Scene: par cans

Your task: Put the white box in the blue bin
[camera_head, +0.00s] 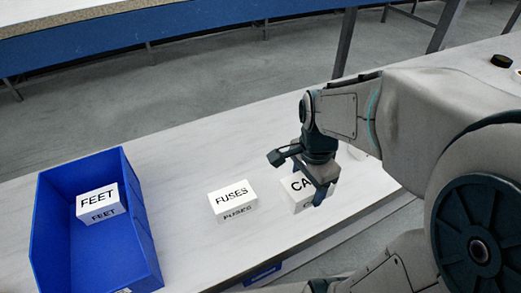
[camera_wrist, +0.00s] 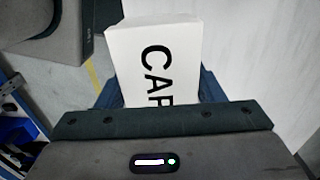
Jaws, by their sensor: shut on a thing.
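Three white boxes with black lettering show. One, with lettering starting "CA" (camera_head: 296,197), is at the right of the white table, partly hidden by my gripper (camera_head: 303,176). My gripper is shut on this box. In the wrist view the same box (camera_wrist: 150,50) sits between the dark fingers, with its lettering partly cut off. I cannot tell whether it touches the table. A white "FUSES" box (camera_head: 232,201) stands to its left, apart from it. A white "FEET" box (camera_head: 99,203) lies inside the blue bin (camera_head: 140,228) at the left.
The white table (camera_head: 185,160) is clear between the bin and the FUSES box, and behind the boxes. A blue-edged bench (camera_head: 190,30) stands across the grey floor at the back. A small dark round thing (camera_head: 502,61) lies at the far right.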

